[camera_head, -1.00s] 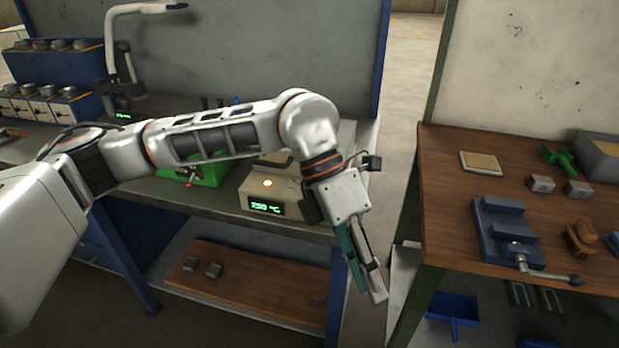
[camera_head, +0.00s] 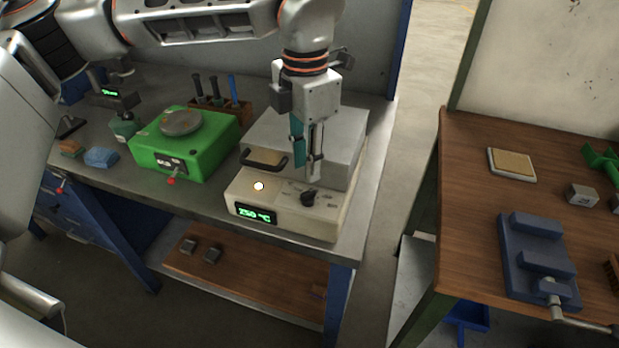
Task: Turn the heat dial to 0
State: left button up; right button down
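The beige heater box (camera_head: 290,218) with a grey metal top stands on the workbench. My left gripper (camera_head: 307,172) points down just above and behind the dial. Its teal finger and grey finger look a little apart, with nothing seen between them. I cannot tell whether a fingertip touches the dial or box. My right gripper is out of view.
A black handle (camera_head: 264,160) sticks out left of my fingers. A green hot plate or scale (camera_head: 185,145) stands to the left, with a tool rack (camera_head: 222,105) behind it. A wooden table (camera_head: 470,200) with a blue vise (camera_head: 540,260) lies to the right, across a gap.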

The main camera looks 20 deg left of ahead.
aim_at(306, 193)
pick_arm(q)
jog(key=shift+s+f, duration=0.15)
jog(key=shift+f, duration=3.05)
grip_shut()
